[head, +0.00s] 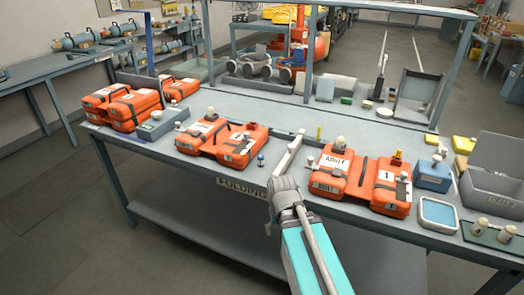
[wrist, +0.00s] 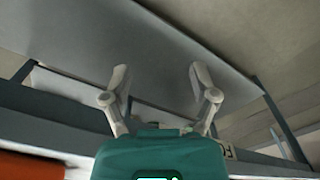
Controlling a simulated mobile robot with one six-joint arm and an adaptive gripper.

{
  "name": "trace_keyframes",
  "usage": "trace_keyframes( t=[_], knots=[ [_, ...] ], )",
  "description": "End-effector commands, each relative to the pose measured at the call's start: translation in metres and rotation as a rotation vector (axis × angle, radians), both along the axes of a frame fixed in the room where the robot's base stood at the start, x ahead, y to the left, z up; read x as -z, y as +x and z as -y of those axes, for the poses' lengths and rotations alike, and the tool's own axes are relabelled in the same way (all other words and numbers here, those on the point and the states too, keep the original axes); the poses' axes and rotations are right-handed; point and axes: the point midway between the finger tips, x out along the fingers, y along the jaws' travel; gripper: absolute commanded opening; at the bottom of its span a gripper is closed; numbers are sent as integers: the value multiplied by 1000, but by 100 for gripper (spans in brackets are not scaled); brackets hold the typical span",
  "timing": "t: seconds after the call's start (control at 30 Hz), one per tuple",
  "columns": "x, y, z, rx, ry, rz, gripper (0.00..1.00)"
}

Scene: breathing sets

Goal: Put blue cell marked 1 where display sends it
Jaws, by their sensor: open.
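A blue box (head: 433,173) with a pale knob on top stands on the right part of the bench; I cannot read a number on it. An orange pack marked 1 (head: 392,190) sits left of the blue box, beside an orange pack labelled ADULT (head: 338,172). A small blue knob-like piece (head: 261,160) stands near the middle. My gripper (wrist: 158,80) is open and empty in the wrist view, facing grey surfaces, apart from these things.
More orange packs (head: 235,145) stand at middle and left on the grey bench (head: 280,110). A grey tray (head: 158,125) is at left. A grey bin (head: 490,182) stands at far right. Uprights and a shelf (head: 340,6) rise behind.

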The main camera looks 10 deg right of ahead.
Motion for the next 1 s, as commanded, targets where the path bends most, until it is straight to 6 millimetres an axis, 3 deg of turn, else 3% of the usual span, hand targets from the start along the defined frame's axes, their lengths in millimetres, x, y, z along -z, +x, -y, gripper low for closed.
trace_keyframes(
  t=[0.03, 0.67, 0.87, 1.0],
  knots=[
    [-21, 1, 0, -1, 0, 2, 76],
    [-142, 25, -3, -65, -2, 28, 76],
    [-173, 43, -4, -146, -5, 32, 76],
    [-194, 66, -3, -257, -10, 32, 76]
  ],
)
